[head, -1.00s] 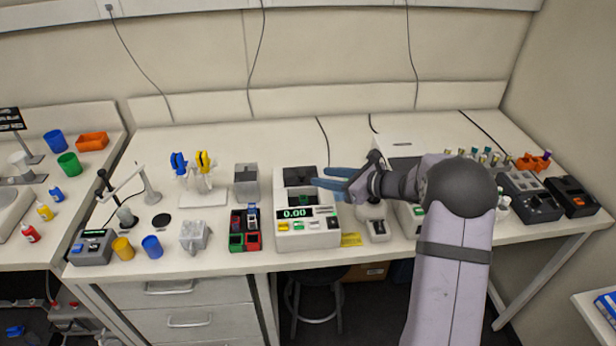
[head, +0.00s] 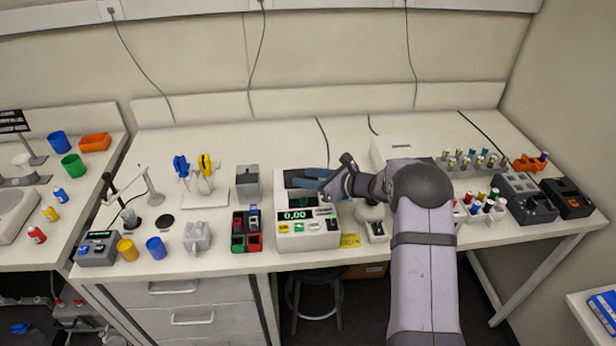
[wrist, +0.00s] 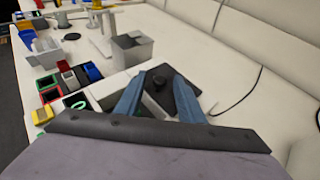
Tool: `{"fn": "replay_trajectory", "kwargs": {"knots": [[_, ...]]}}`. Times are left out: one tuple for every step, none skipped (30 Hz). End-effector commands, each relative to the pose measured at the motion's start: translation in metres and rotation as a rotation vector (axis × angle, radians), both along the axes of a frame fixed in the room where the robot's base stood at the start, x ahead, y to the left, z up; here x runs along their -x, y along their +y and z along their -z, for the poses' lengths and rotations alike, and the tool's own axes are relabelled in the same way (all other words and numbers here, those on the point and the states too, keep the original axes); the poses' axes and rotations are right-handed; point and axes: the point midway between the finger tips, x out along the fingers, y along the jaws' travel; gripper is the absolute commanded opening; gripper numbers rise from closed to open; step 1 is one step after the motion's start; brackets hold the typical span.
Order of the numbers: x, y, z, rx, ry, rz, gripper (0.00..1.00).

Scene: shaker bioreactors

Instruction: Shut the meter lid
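The meter (head: 290,242) is a white box with a green 0.00 display, standing near the front edge of the bench. Its lid (wrist: 185,92) is a flat dark plate with a round black knob (wrist: 158,82), at the back of the meter's top. In the head view the lid (head: 293,174) is partly covered by my fingers. A recess shows on the near side of the lid in the wrist view, partly hidden by my gripper. My gripper (wrist: 159,80) is open, with its blue fingers apart on either side of the knob. I cannot tell whether they touch it.
A grey box (head: 247,187) stands just left of the meter, with a rack of red, green and dark blocks (head: 246,231) before it. A larger white device (head: 398,147) is to the right. The bench behind the meter is mostly clear, with a cable there.

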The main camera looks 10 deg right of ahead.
Motion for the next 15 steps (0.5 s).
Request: {"fn": "replay_trajectory", "kwargs": {"knots": [[0.0000, -0.0001, 0.0001, 0.000, 0.000, 0.000, 0.35], [0.0001, -0.0001, 0.0000, 0.000, 0.000, 0.000, 0.35], [0.0001, -0.0001, 0.0000, 0.000, 0.000, 0.000, 0.30], [0.0001, -0.0002, -0.0001, 0.000, 0.000, 0.000, 0.23], [0.0001, -0.0001, -0.0001, 0.000, 0.000, 0.000, 0.16], [0.0001, -0.0003, -0.0001, 0.000, 0.000, 0.000, 0.06], [0.0001, -0.0003, -0.0001, 0.000, 0.000, 0.000, 0.00], [0.0001, -0.0002, -0.0002, 0.000, 0.000, 0.000, 0.00], [0.0002, -0.0003, -0.0002, 0.000, 0.000, 0.000, 0.00], [0.0002, -0.0003, -0.0002, 0.000, 0.000, 0.000, 0.00], [0.0003, -0.0004, -0.0002, 0.000, 0.000, 0.000, 0.00], [0.0007, -0.0004, -0.0001, 0.000, 0.000, 0.000, 0.00], [0.0015, -0.0005, 0.0000, 0.000, 0.000, 0.000, 0.00], [0.0026, -0.0005, -0.0001, 0.000, 0.000, 0.000, 0.00], [0.0049, -0.0008, 0.0000, 0.000, 0.000, 0.001, 0.00]]}}
